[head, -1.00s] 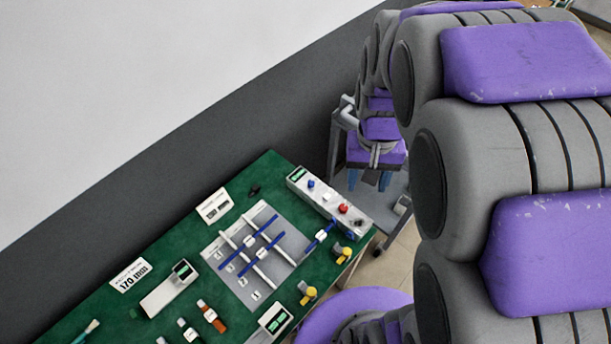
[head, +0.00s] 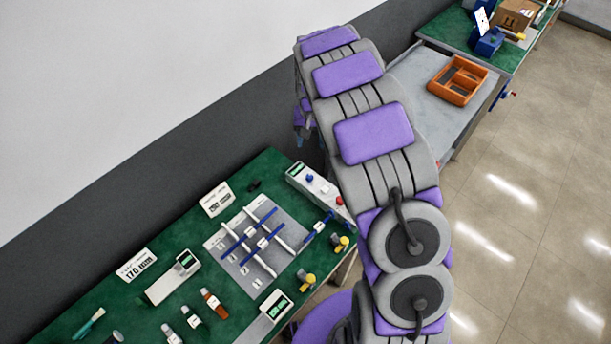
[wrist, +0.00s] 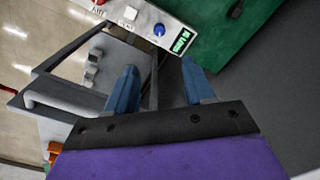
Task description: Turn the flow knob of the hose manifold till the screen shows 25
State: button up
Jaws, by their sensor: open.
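A pale box with a small green screen and several knobs, which looks like the hose manifold (head: 306,179), stands at the right end of the green table. In the wrist view its screen (wrist: 181,41), blue knob (wrist: 159,30) and part of a red knob (wrist: 98,2) show at the top. The screen's digits are too small to read surely, and I cannot tell which knob is the flow knob. My gripper (wrist: 160,66) is open and empty, its blue fingers apart and clear of the box.
The green table (head: 100,315) also holds a grey mat with crossed blue and white bars, white signs, small bottles and yellow-topped fittings. A grey cart (head: 415,75) with an orange tray (head: 458,80) stands beyond my arm. Tiled floor lies free at the right.

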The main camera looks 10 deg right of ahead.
aim_at(310, 175)
notch_tip(310, 175, down, 18)
jog(key=shift+w+a+r+b, duration=0.1)
jog(key=shift+r+b, duration=0.15)
jog(key=shift+b, duration=0.8)
jog(key=shift+c, duration=0.2)
grip_shut()
jog(key=shift+m, duration=0.3)
jog(key=m, duration=0.5)
jog(key=shift+m, duration=0.3)
jog(key=m, duration=0.5)
jog(key=shift+m, duration=0.3)
